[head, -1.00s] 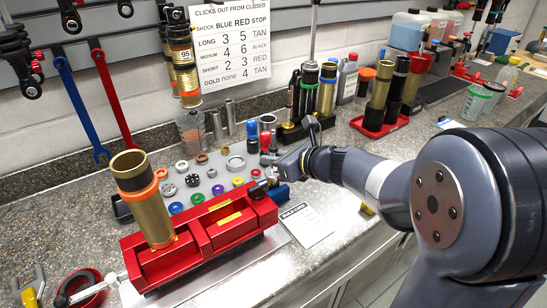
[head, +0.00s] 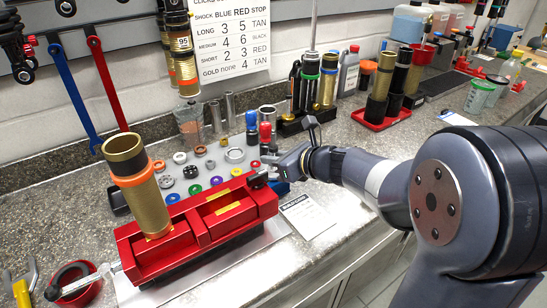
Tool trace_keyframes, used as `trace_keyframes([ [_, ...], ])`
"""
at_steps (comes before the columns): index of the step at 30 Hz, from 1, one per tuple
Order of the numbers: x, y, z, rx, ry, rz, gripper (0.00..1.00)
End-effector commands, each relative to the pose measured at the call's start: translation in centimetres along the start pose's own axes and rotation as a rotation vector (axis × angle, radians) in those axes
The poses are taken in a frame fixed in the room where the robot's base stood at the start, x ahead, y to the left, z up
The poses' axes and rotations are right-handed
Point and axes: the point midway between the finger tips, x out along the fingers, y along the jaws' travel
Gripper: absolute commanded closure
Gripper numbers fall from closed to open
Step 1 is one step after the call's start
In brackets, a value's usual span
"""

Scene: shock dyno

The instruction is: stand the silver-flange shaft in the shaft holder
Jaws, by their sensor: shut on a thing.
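A thin silver rod (head: 313,35) stands upright above a black rack (head: 291,126) behind my gripper. I cannot tell whether that rack is the shaft holder. No silver flange can be made out.
The red block (head: 192,232) holds an upright gold cylinder (head: 147,205) on the left. Small coloured rings and caps lie on a grey mat behind it. A red tray (head: 381,121) with cylinders stands right of the rack. A printed card (head: 307,215) lies on the counter.

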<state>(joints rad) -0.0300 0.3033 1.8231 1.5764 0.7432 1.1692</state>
Motion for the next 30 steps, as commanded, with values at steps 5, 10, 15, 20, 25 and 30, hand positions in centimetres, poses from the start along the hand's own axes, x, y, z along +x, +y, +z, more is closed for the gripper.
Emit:
trace_keyframes([
  [5,0.0,0.0,0.1,0.0,-0.001,0.0,0.81],
  [10,0.0,0.0,0.1,0.0,-0.001,0.0,0.67],
  [15,0.0,0.0,0.0,0.0,0.0,0.0,0.62],
  [20,-0.1,0.0,0.0,0.0,0.001,0.0,0.62],
  [25,-2.0,-0.1,0.1,-0.001,-0.002,-0.003,0.62],
  [30,-5.6,-0.1,0.2,-0.002,-0.003,-0.006,0.62],
])
